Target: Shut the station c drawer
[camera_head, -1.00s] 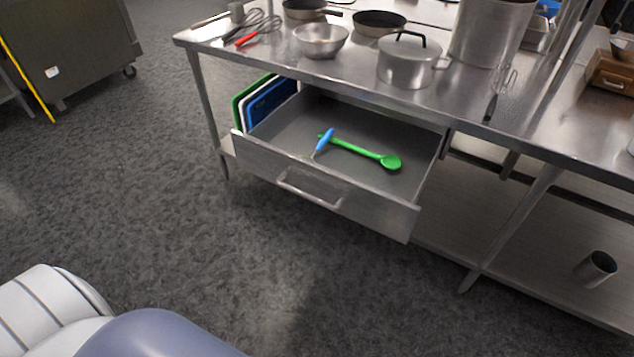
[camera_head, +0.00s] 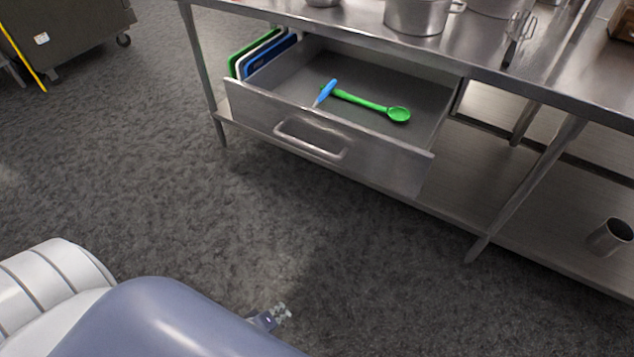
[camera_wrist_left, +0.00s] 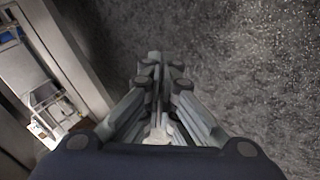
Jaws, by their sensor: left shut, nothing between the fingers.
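The station c drawer (camera_head: 375,155) is a steel drawer under the steel table, pulled well open in the head view. Its bar handle (camera_head: 310,141) is on the front panel. Inside lie a green spoon (camera_head: 372,104) and a blue-handled tool (camera_head: 325,92). My left gripper (camera_head: 282,312) shows small at the bottom of the head view, over the floor, in front of the drawer and apart from it. In the left wrist view its fingers (camera_wrist_left: 158,75) are together, with nothing between them. My right gripper is in neither view.
The steel table (camera_head: 440,52) carries pots (camera_head: 415,15). Colored cutting boards (camera_head: 262,55) stand on the shelf left of the drawer. A metal cup (camera_head: 610,237) is on the lower shelf at right. A cabinet on wheels (camera_head: 75,30) stands at far left. The carpet before the drawer is clear.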

